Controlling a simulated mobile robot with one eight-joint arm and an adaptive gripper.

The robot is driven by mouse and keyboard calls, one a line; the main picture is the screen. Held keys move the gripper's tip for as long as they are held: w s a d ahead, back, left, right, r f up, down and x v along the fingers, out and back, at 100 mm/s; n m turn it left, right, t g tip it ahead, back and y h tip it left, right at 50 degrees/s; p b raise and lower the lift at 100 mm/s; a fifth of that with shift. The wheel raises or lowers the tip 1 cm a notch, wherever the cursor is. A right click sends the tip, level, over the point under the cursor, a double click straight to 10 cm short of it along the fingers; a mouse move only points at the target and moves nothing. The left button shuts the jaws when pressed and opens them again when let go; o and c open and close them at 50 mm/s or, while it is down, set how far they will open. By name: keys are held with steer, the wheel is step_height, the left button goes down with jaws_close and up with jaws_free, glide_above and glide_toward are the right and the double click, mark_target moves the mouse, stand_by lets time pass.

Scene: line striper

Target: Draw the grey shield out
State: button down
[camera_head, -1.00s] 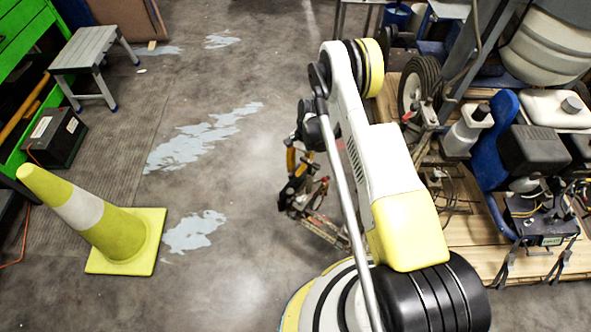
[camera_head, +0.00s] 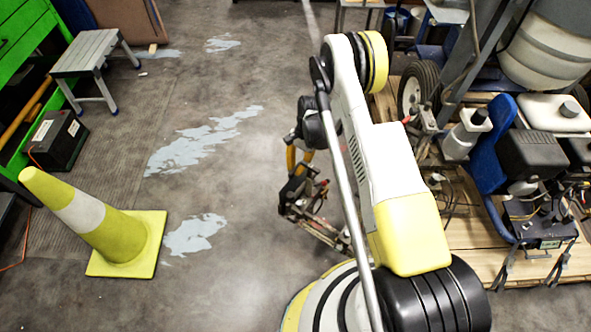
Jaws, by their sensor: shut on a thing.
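My gripper (camera_head: 302,203) is low over the floor, left of the wooden pallet and partly behind my own arm. It is shut on a small part at the end of a thin metal frame (camera_head: 325,232), which runs toward the lower right and passes behind my arm. The picture is too small to make out the grey shield's outline there or to tell whether the held part is the shield. The line striper, with its wheel (camera_head: 417,88), stands on the pallet at the right.
A grey step stool (camera_head: 92,52) and a black battery box (camera_head: 60,140) stand farther back left. The pallet (camera_head: 470,235) carries tanks, a white jug (camera_head: 465,135) and a blue seat-like part. Bare floor lies between cone and gripper.

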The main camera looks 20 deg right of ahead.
steer(key=shift+r+p, duration=1.4)
steer(key=shift+r, duration=2.35)
steer(key=shift+a, duration=0.1)
